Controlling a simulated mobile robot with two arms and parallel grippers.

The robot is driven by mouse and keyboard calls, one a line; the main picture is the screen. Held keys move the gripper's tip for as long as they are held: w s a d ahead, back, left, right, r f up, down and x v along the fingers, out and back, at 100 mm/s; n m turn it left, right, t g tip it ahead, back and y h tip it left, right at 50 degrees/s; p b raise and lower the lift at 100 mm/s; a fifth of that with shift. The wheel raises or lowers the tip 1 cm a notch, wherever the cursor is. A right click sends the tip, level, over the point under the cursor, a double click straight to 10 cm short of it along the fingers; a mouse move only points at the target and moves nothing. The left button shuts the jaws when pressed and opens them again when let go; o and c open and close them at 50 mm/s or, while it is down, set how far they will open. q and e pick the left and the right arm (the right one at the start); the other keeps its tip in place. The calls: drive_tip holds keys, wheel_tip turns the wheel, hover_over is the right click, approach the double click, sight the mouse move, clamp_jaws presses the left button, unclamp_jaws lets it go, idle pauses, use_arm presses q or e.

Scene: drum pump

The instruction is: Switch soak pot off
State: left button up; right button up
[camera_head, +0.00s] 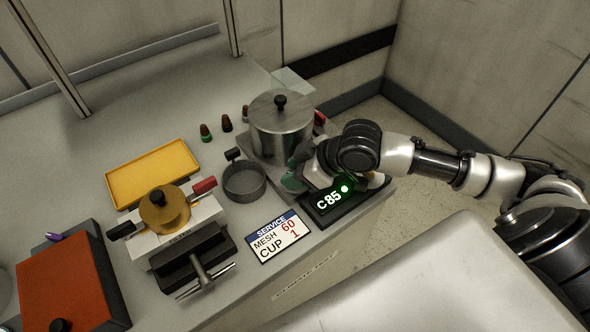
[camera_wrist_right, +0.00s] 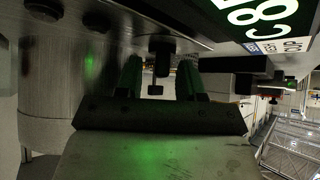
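The soak pot (camera_head: 281,128) is a steel cylinder with a lid and black knob, standing at the back right of the bench. Its steel wall also fills the left of the right wrist view (camera_wrist_right: 45,95). A dark control panel (camera_head: 318,213) in front of it reads "C 85" in lit characters beside a green glow. My right gripper (camera_head: 296,169) is low between pot and panel. In the wrist view its two fingers (camera_wrist_right: 160,80) are apart, with a small dark T-shaped switch or knob (camera_wrist_right: 156,68) between them; contact cannot be told. My left gripper is out of view.
A dark sieve ring (camera_head: 245,181) stands left of my right gripper. A service card (camera_head: 278,236) lies by the front edge. A yellow tray (camera_head: 152,173), a brass-lidded device (camera_head: 165,210) and a red-orange box (camera_head: 66,285) stand farther left. Small bottles (camera_head: 206,133) stand behind.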

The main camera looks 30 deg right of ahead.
drive_tip(key=c, duration=0.7)
drive_tip(key=shift+r+n+p, duration=0.15)
drive_tip(key=shift+n+p, duration=0.25)
drive_tip(key=shift+p, duration=0.2)
drive_tip(key=shift+n+g+y, duration=0.4)
drive_tip(key=shift+g, duration=0.1)
drive_tip(key=o, duration=0.7)
drive_tip(key=p+v, duration=0.9)
drive_tip(key=v, duration=0.1)
drive_tip(key=shift+s+d, duration=0.2)
drive_tip(key=shift+d, duration=0.05)
